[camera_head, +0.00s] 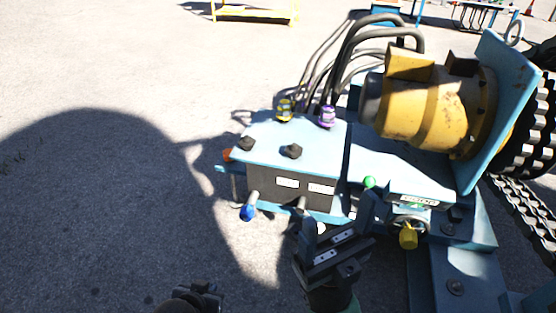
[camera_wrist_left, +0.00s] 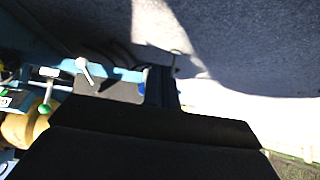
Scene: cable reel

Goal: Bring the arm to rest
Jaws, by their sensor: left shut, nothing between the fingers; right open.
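My left gripper (camera_head: 203,291) is dark and shows only in part at the bottom edge of the head view, left of the middle. It is shut and empty, over bare ground and apart from the machine. In the left wrist view a broad black part of my gripper (camera_wrist_left: 150,145) fills the lower middle, and its fingertips are hard to make out. My right gripper (camera_head: 338,224) is open in front of the machine's control box (camera_head: 264,184), near its lower right corner. I cannot tell whether it touches anything there.
The blue cable-reel machine carries a yellow motor (camera_head: 432,112), black hoses (camera_head: 350,45), a blue knob (camera_head: 247,212), a green knob (camera_head: 369,182) and a yellow knob (camera_head: 408,237). A chain (camera_head: 522,208) is at right. The grey ground (camera_head: 100,230) at left is clear. A yellow stand (camera_head: 255,12) is far back.

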